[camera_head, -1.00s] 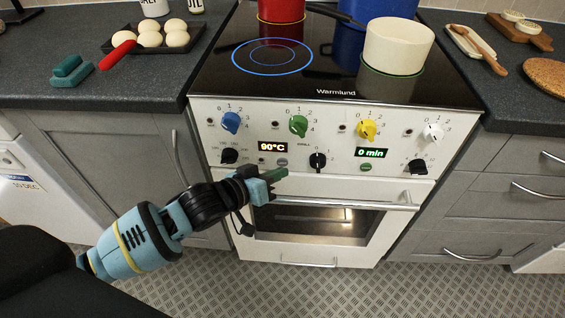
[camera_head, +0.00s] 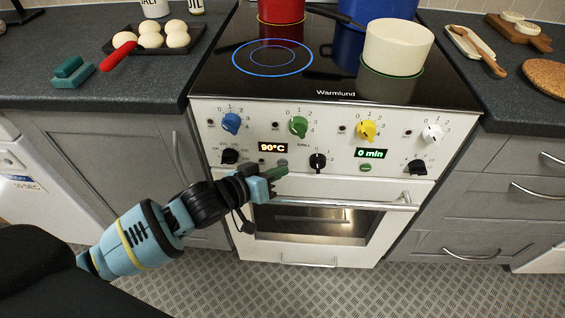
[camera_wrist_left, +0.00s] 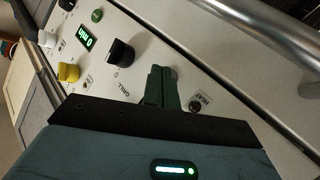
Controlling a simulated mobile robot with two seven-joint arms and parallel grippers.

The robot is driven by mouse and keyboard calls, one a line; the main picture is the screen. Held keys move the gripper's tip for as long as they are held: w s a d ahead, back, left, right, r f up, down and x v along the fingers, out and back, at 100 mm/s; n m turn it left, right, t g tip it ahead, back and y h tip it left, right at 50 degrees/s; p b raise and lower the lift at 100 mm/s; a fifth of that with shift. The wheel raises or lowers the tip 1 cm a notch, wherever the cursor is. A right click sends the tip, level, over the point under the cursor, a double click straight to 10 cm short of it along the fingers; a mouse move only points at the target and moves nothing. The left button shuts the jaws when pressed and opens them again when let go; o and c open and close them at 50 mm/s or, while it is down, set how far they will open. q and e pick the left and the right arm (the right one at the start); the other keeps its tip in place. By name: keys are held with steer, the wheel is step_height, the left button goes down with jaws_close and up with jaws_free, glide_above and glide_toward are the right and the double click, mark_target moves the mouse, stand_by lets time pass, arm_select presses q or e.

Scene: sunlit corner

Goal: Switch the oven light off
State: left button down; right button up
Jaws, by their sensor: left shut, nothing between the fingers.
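The white oven (camera_head: 225,190) has a front window (camera_head: 310,222) with a warm glow inside. A small grey button (camera_head: 282,162) sits below the display reading 90°C (camera_head: 273,146); its label is too small to read. My left gripper (camera_head: 281,172) is shut and empty, its green fingertips just below that button in the head view. I cannot tell whether they touch the panel. In the left wrist view the shut fingers (camera_wrist_left: 161,84) point at the panel, beside a black knob (camera_wrist_left: 120,52) marked GRILL. They partly hide what lies behind their tips. My right gripper is not in view.
The oven door handle (camera_head: 345,203) runs below and right of my left gripper. Blue (camera_head: 231,122), green (camera_head: 298,125), yellow (camera_head: 367,129) and white (camera_head: 433,132) knobs line the panel. A cream pot (camera_head: 398,46) stands on the hob.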

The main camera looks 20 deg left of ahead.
arm_select(q)
steer(key=shift+w+a, duration=0.1)
steer(key=shift+w, duration=0.2)
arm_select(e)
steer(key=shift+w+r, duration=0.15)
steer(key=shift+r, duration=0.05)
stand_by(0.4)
arm_select(q)
steer(key=shift+s+p, duration=0.6)
steer(key=shift+p, duration=0.15)
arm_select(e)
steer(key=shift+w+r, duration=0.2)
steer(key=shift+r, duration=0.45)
